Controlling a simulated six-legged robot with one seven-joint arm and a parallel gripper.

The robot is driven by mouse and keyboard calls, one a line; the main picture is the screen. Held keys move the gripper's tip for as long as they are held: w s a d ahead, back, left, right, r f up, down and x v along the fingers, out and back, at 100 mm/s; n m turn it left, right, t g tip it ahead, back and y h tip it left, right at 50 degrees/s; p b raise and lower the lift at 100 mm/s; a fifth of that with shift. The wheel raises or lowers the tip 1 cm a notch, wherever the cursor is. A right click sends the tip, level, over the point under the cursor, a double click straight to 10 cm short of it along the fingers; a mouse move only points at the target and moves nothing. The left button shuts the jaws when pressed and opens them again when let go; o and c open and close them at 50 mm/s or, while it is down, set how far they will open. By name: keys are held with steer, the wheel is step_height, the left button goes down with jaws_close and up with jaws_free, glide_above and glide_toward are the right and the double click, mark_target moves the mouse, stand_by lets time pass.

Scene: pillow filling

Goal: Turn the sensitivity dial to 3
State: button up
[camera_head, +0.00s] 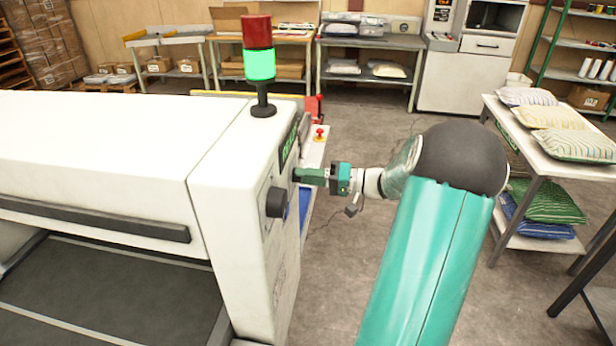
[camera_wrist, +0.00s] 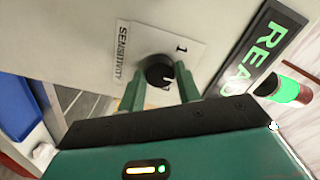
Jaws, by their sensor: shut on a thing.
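The sensitivity dial (camera_wrist: 158,72) is a black round knob on a white plate marked "SENSITIVITY" (camera_wrist: 121,52), with a "1" printed at the plate's upper right. A white mark shows on the knob's lower part, partly hidden between the fingers. My gripper (camera_wrist: 160,92) has its two green fingers around the dial, one on each side, and is shut on it. In the head view my gripper (camera_head: 298,175) reaches the front panel of the white machine (camera_head: 235,185) from the right; the dial itself is hidden there.
A lit "READY"-like green display (camera_wrist: 262,55) sits beside the dial. A larger black knob (camera_head: 276,202) is on the same panel. A red and green signal lamp (camera_head: 260,65) stands on top.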

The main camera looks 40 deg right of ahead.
steer(key=shift+m, duration=0.4)
steer(key=m, duration=1.1)
stand_by(0.4)
steer(key=o, duration=1)
steer(key=shift+w, duration=0.1)
steer(key=v, duration=1.4)
